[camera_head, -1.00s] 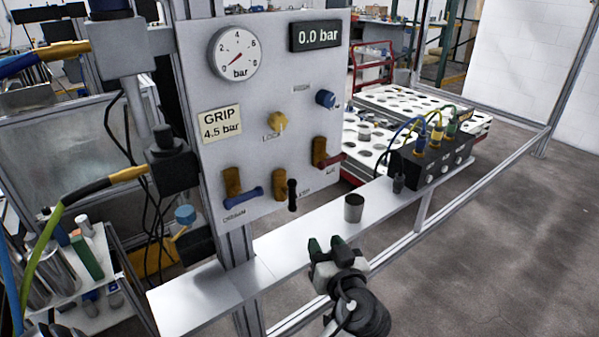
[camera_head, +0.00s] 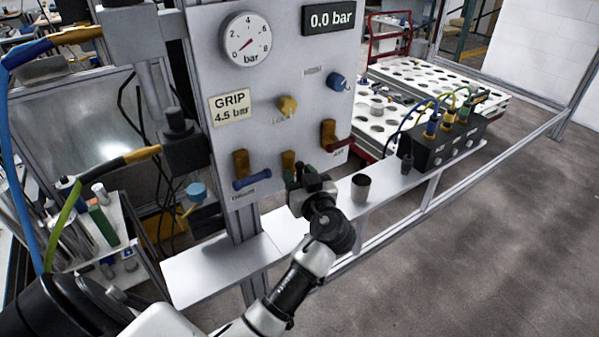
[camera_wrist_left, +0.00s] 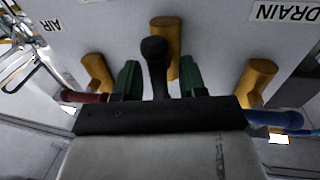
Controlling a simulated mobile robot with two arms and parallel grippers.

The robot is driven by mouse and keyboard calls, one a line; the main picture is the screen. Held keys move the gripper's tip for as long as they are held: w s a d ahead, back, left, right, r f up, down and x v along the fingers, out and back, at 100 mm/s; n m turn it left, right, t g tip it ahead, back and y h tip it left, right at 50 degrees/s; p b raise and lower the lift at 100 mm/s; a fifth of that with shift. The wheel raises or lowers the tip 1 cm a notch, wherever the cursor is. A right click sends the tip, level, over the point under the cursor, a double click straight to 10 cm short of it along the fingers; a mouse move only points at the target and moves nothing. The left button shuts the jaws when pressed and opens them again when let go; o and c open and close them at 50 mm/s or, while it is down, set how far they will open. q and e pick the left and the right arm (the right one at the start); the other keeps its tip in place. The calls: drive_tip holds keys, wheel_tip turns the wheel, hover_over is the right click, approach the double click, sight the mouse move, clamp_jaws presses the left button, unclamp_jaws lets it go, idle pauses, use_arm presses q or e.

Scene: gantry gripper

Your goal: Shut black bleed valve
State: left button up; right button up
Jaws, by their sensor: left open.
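The black bleed valve sits low on the grey panel. Its brass body (camera_head: 288,160) shows in the head view above my left gripper (camera_head: 305,184), which hides most of its handle. In the upside-down left wrist view, the black handle (camera_wrist_left: 156,62) lies lengthwise along its brass body (camera_wrist_left: 167,32). My left gripper (camera_wrist_left: 161,78) is open there, with one green finger on each side of the black handle. Gaps show between the handle and both fingers. My right gripper is not in view.
The blue drain handle (camera_head: 252,179) and red air handle (camera_head: 340,143) flank the black valve, close to my gripper; both point sideways. A grey cup (camera_head: 361,188) stands on the shelf (camera_head: 230,268) below. The gauge (camera_head: 247,39) reads near zero; the display (camera_head: 331,18) shows 0.0 bar.

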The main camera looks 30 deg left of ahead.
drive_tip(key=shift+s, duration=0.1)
use_arm(q)
clamp_jaws()
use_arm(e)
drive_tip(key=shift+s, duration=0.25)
